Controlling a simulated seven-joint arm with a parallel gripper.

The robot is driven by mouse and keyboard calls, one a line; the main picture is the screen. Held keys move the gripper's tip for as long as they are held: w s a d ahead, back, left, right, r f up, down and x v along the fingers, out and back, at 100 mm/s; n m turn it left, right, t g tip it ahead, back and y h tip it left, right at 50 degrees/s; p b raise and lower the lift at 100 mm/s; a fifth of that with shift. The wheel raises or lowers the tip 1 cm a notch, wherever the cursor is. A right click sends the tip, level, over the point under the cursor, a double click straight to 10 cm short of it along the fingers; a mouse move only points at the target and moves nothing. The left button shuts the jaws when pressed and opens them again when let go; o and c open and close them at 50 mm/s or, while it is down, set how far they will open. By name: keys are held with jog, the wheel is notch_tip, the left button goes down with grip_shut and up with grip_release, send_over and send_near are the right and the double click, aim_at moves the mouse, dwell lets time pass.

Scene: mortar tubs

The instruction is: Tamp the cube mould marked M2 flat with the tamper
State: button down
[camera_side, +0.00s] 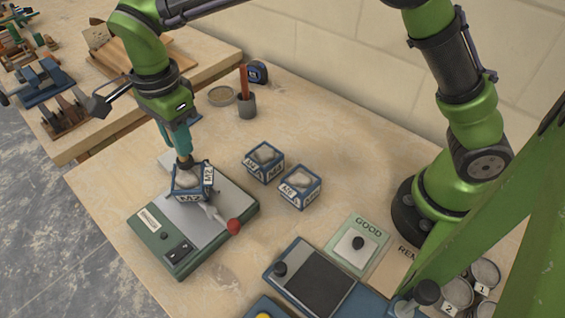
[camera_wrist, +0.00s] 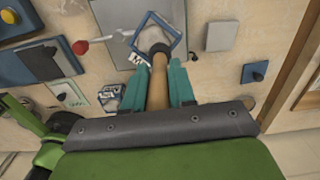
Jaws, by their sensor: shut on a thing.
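The cube mould marked M2 (camera_side: 187,196) is a small blue open frame with white labels and pale mortar in it. It stands on the grey plate of a green machine (camera_side: 158,248). My gripper (camera_side: 181,148) is above it, with teal fingers shut on the tamper (camera_wrist: 158,85). The tamper has a wooden handle and a dark head, pointing down. In the wrist view the head is over the inside of the blue mould frame (camera_wrist: 178,22). I cannot tell whether the head presses on the mortar, and it hides part of the mortar.
Two more filled blue moulds, (camera_side: 251,172) and (camera_side: 310,195), stand to the right. A red-knobbed lever (camera_side: 233,226) is beside M2. A dark cup (camera_side: 246,108) with a red stick stands behind. A GOOD pad (camera_side: 376,232) and a dark panel (camera_side: 318,284) lie at the front right.

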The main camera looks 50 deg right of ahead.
jog(key=shift+f, duration=0.65)
dwell(1.4)
jog(key=shift+r, duration=0.5)
jog(key=shift+s+f, duration=0.1)
jog(key=shift+f, duration=0.65)
dwell(1.2)
jog(key=shift+r, duration=0.65)
jog(key=shift+f, duration=0.8)
jog(key=shift+r, duration=0.2)
dwell(0.5)
jog(key=shift+r, duration=0.7)
jog(key=shift+r, duration=0.1)
jog(key=shift+r, duration=2.95)
